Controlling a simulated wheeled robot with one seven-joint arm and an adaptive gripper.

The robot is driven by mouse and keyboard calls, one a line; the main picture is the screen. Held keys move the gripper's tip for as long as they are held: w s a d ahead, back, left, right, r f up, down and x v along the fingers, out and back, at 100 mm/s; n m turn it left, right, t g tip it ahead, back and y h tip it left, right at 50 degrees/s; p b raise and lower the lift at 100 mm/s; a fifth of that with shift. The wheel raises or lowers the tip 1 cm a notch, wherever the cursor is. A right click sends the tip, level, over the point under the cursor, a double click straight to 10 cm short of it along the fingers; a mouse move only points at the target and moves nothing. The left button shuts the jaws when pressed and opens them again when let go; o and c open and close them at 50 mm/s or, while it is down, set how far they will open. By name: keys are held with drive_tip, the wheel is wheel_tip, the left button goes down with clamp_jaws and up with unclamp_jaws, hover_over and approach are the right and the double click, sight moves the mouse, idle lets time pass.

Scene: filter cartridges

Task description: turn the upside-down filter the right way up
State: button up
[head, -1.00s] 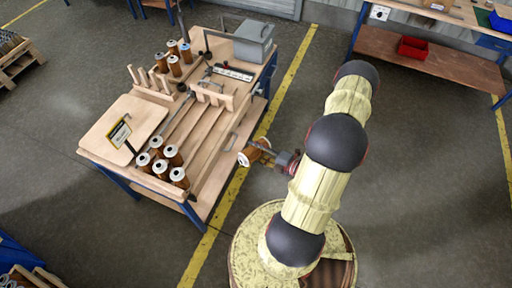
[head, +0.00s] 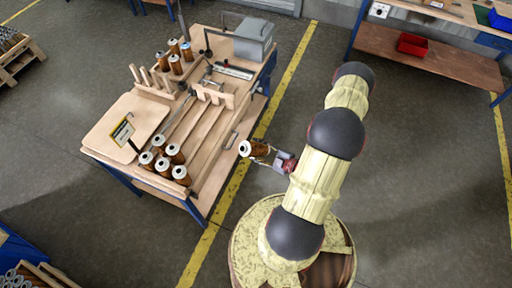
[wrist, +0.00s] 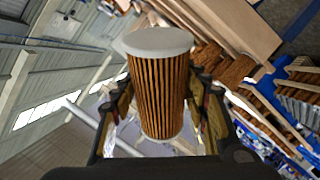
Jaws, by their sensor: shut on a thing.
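My gripper (head: 270,155) is shut on an amber pleated filter (head: 259,149) with a pale end cap. It holds the filter in the air, off the right side of the workbench. In the head view the filter lies roughly on its side, its pale cap with a dark hole facing left.
The wooden workbench (head: 125,170) carries a board with a small sign (head: 122,131), wooden pegs (head: 150,77), lanes with dividers, more filters (head: 175,64) at the back and a grey box (head: 253,38). The floor between bench and my base is clear.

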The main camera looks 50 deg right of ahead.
drive_tip(key=shift+m, duration=0.3)
drive_tip(key=m+p, duration=0.1)
drive_tip(key=m, duration=0.2)
drive_tip(key=shift+r+m, duration=0.1)
drive_tip(key=shift+m, duration=0.2)
drive_tip(key=m+p, duration=0.1)
drive_tip(key=m, duration=0.1)
drive_tip(key=shift+m, duration=0.4)
drive_tip(key=shift+m, duration=0.8)
